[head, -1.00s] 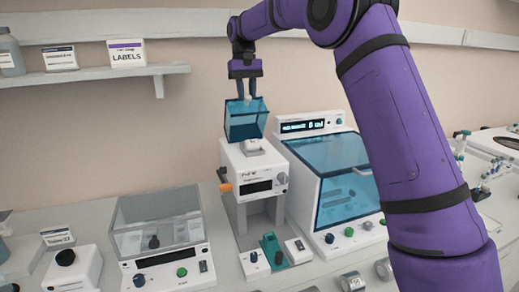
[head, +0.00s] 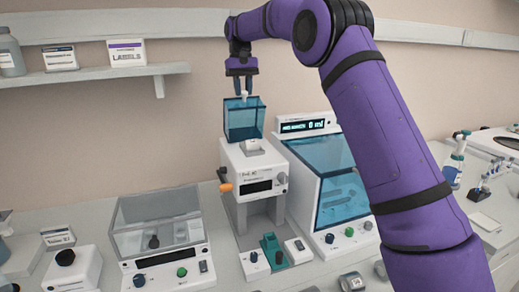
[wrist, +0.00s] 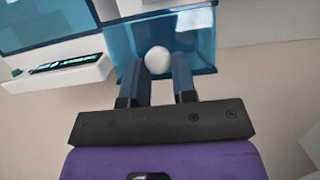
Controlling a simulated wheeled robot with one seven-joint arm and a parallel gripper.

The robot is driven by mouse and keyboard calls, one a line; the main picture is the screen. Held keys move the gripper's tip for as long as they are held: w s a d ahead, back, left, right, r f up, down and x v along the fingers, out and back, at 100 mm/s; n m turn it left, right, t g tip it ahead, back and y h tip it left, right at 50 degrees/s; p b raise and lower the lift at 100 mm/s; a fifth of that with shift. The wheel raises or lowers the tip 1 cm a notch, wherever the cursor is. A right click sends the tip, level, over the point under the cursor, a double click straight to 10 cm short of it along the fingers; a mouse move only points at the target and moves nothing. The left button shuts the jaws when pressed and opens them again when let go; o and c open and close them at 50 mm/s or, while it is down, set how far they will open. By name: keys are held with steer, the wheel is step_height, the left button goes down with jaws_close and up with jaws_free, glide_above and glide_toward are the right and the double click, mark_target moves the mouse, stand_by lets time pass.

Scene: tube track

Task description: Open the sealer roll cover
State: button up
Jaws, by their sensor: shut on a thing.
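The sealer (head: 254,175) is a tall white unit with a small display and an orange-handled part at its left. Its roll cover (head: 245,124), a see-through blue box, stands raised at the top of the unit. My gripper (head: 243,94) is above the cover, fingers pointing down, shut on the cover's pale knob (head: 243,96). In the wrist view, the round white knob (wrist: 158,60) sits between the fingertips, with the blue cover (wrist: 200,40) behind it. A small pale part (head: 251,147) shows below the cover on the sealer's top.
A cabinet with a blue window (head: 326,170) stands close right of the sealer. A clear-lidded unit (head: 160,235) stands at left. A wall shelf (head: 110,78) holds a bottle and boxes. My arm spans the right side, in front of bench items.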

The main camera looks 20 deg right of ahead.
mark_target(241, 99)
steer(key=shift+w, duration=0.15)
steer(key=shift+w+f, duration=0.15)
steer(key=shift+w, duration=0.6)
steer(key=shift+w+f, duration=0.1)
steer(key=shift+w, duration=0.65)
steer(key=o, duration=0.7)
steer(key=shift+o, duration=0.2)
steer(key=shift+r, duration=0.15)
step_height(241, 99, up, 6)
steer(key=shift+f, duration=0.1)
steer(key=shift+s, duration=0.1)
